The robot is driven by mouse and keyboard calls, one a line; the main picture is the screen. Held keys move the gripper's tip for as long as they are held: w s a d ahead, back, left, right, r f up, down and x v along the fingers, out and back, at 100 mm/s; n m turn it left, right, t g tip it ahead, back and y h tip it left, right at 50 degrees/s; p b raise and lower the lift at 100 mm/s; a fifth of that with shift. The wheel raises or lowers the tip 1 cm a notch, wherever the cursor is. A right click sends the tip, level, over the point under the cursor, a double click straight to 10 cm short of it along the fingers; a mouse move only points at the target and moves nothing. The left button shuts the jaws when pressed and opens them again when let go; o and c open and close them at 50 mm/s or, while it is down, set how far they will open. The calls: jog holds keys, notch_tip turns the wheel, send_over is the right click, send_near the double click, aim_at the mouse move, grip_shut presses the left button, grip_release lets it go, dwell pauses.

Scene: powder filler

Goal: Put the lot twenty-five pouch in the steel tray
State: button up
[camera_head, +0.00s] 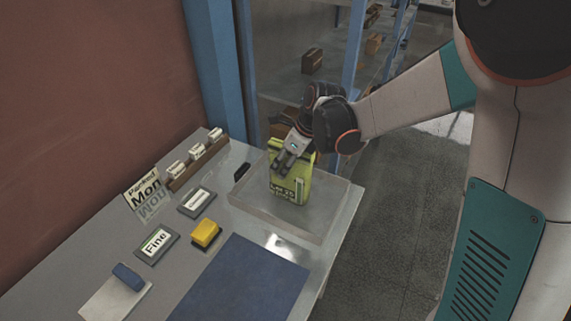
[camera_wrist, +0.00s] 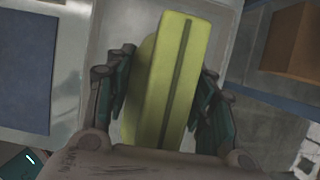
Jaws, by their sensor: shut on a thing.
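The yellow-green pouch (camera_head: 290,187) carries a dark label band that seems to read "Lot 25". It is upright over the steel tray (camera_head: 262,214) at the right end of the table; I cannot tell whether its base touches the tray floor. My gripper (camera_head: 290,160) is shut on the pouch near its top. In the wrist view the pouch (camera_wrist: 165,85) fills the space between the two fingers of my gripper (camera_wrist: 160,90), and the pale tray (camera_wrist: 100,35) shows behind it.
A blue mat (camera_head: 245,283) lies in front of the tray. A wooden rack (camera_head: 197,167) stands by the wall.

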jog(key=shift+f, duration=0.2)
jog(key=o, duration=1.4)
jog(key=p+v, duration=0.3)
jog(key=v, duration=0.8)
jog(key=shift+s+d+r, duration=0.15)
jog(key=shift+r, duration=0.15)
jog(key=shift+s+d+r, duration=0.15)
jog(key=shift+s+r, duration=0.05)
jog(key=shift+r, duration=0.15)
jog(key=s+d+r+n+t+h, duration=0.1)
jog(key=s+d+n, duration=0.4)
jog(key=s+n, duration=0.5)
jog(key=s+d+r+n+t+h, duration=0.2)
jog(key=s+d+n, duration=0.3)
jog(key=s+n, duration=0.6)
jog(key=shift+d+r+n+t+h, duration=0.25)
jog(key=shift+r+n+t, duration=0.65)
jog(key=shift+n, duration=0.9)
